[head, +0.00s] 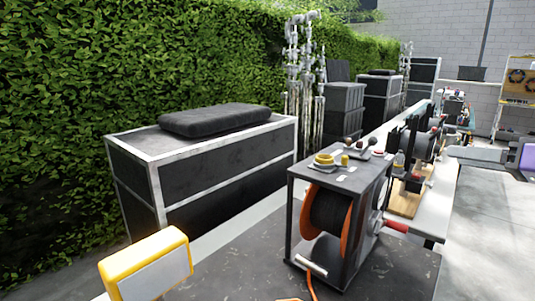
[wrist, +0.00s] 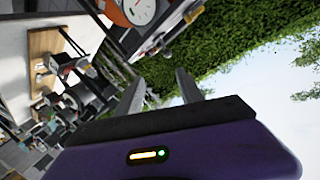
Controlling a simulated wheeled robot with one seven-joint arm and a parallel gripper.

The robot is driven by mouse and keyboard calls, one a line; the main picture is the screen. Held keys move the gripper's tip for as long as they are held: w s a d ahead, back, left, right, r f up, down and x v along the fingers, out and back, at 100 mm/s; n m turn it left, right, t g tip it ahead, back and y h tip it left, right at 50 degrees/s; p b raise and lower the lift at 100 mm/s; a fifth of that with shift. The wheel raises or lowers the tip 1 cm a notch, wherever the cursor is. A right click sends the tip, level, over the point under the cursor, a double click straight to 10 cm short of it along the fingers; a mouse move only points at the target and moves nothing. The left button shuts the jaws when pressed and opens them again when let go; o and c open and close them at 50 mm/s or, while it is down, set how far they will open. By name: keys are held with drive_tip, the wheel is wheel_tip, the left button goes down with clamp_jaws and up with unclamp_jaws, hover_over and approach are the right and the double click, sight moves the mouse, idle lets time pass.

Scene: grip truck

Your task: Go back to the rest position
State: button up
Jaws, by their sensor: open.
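My gripper (wrist: 158,80) shows in the wrist view, with a purple body and two grey fingers standing apart. Nothing is between the fingers. The wrist view is strongly tilted, with hedge and bright sky beyond the fingers.
A cable reel in a dark frame (head: 345,179) stands on the dark surface, with small items on top. A yellow-framed object (head: 148,265) is at the front left. A black case (head: 225,165) with a dark cushion (head: 214,120) stands before the hedge (head: 130,60). A grey surface (head: 490,230) at right looks clear.

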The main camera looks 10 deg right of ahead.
drive_tip(key=d+r+m+t+h, duration=0.2)
drive_tip(key=d+r+t+h, duration=0.1)
drive_tip(key=d+r, duration=0.1)
drive_tip(key=s+a+f+m+h, duration=0.2)
drive_tip(key=s+a+f+h, duration=0.1)
drive_tip(key=f, duration=0.4)
drive_tip(key=s+a+f+m+h, duration=0.1)
drive_tip(key=s+a+f+h, duration=0.2)
drive_tip(key=f, duration=0.5)
drive_tip(key=s+a+f+m+h, duration=0.2)
drive_tip(key=a+f+h, duration=0.15)
drive_tip(key=f, duration=0.35)
drive_tip(key=s+a+f+n+g+y, duration=0.1)
drive_tip(key=s+a+f+n+y, duration=0.1)
drive_tip(key=s+a+f, duration=0.3)
drive_tip(key=s+a+f+n+g+y, duration=0.1)
drive_tip(key=s+a+f+n+y, duration=0.2)
drive_tip(key=s+a, duration=0.9)
drive_tip(key=s+a+f+n+g+y, duration=0.1)
drive_tip(key=s+a+f, duration=0.6)
drive_tip(key=s, duration=0.7)
drive_tip(key=a+n+y, duration=0.1)
drive_tip(key=a+n, duration=0.1)
drive_tip(key=shift+s+n+y, duration=0.3)
drive_tip(key=shift+n+y, duration=0.05)
drive_tip(key=shift+n, duration=0.05)
